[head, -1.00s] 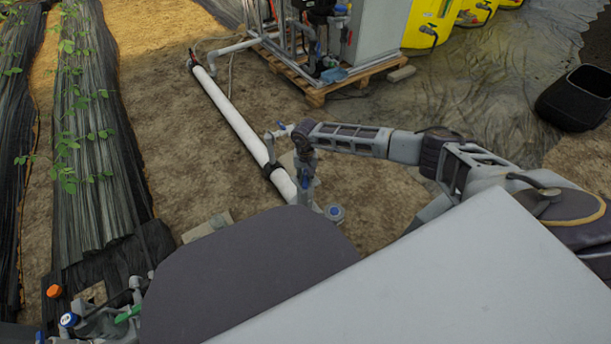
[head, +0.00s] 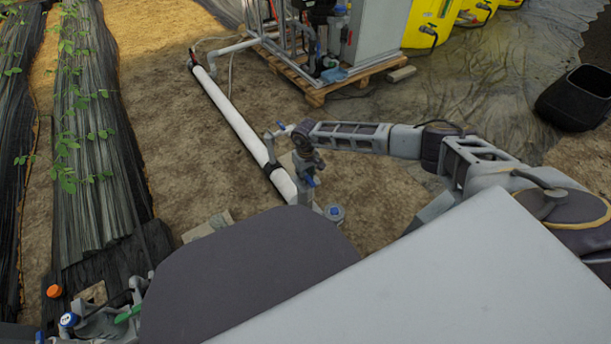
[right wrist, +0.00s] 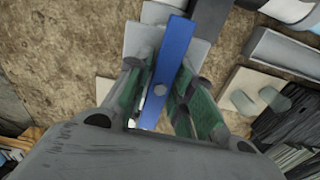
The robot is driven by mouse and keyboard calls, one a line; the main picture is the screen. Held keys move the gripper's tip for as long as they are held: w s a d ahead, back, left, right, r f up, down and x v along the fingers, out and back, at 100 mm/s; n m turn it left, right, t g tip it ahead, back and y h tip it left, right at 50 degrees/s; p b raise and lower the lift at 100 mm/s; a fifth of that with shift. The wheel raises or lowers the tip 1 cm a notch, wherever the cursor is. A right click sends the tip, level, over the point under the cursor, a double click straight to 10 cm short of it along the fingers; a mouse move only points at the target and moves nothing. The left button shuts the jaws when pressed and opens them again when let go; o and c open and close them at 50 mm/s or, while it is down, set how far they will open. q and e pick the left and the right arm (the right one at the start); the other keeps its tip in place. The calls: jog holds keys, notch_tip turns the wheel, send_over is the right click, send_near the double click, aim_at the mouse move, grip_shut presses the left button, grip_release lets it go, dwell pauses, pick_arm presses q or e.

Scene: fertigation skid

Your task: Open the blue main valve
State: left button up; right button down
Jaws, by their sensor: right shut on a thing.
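The blue main valve's lever (right wrist: 171,62) is a long flat blue bar in the right wrist view. It runs between the two green-padded fingers of my right gripper (right wrist: 160,85), which is shut on it. In the head view my right gripper (head: 307,170) points down at the near end of the white pipe, and a small part of the blue lever (head: 311,182) shows at its tips. The valve body is mostly hidden by the gripper.
The white pipe (head: 235,118) runs along the ground to the skid on a wooden pallet (head: 318,94). A blue-topped fitting (head: 335,212) stands just right of the valve. Orange (head: 54,291) and blue (head: 69,320) caps show at the lower left. Bare soil lies around.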

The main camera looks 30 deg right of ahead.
jog(key=c, duration=2.2)
grip_release()
jog(key=shift+n, duration=0.9)
jog(key=o, duration=1)
jog(key=shift+o, duration=0.2)
notch_tip(320, 180, up, 8)
jog(key=p, duration=0.5)
jog(key=shift+f, duration=0.15)
pick_arm(q)
notch_tip(320, 180, up, 7)
jog(key=p, duration=0.2)
jog(key=shift+a, duration=0.15)
pick_arm(e)
jog(key=shift+r, duration=1.15)
